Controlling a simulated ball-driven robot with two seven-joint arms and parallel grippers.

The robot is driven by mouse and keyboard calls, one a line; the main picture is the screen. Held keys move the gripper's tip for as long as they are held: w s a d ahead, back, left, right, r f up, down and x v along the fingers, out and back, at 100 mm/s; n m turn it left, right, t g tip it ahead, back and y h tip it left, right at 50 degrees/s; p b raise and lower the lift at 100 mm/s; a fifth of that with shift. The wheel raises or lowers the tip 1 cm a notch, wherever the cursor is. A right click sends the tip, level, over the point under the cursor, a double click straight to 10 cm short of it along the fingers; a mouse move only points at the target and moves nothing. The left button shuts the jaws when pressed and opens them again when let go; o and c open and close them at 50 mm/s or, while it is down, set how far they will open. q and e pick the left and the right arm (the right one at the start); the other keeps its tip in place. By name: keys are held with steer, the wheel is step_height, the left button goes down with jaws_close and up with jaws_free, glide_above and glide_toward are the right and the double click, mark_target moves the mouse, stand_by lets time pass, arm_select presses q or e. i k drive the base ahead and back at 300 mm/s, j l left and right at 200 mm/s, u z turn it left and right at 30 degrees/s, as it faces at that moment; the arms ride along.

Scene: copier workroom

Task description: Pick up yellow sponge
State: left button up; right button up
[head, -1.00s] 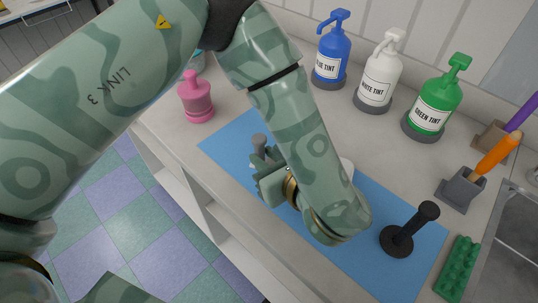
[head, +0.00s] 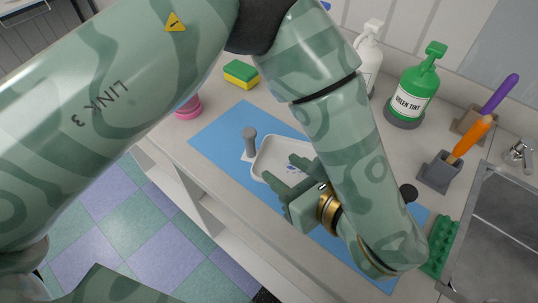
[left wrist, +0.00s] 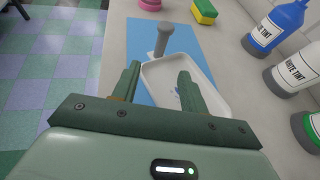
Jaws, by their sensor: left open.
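The yellow sponge (head: 240,73), a yellow block with a green layer, lies on the counter at the back, beyond the blue mat (head: 222,136). It also shows at the top of the left wrist view (left wrist: 204,12). My left gripper (head: 280,168) is open and empty over the white tray (head: 263,158). In the left wrist view its two fingers (left wrist: 159,70) stand apart, with the tray beyond them and the sponge farther off. The sponge is well apart from the fingers. My right gripper is not in view.
A grey post (head: 250,140) stands beside the tray. A pink object (head: 188,108) is near the sponge, partly behind my arm. The blue (left wrist: 275,27), white (left wrist: 298,68) and green tint bottles (head: 413,92) line the back. Pen holders and a sink are at right.

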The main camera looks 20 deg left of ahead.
mark_target(241, 74)
steer(key=u, duration=0.7)
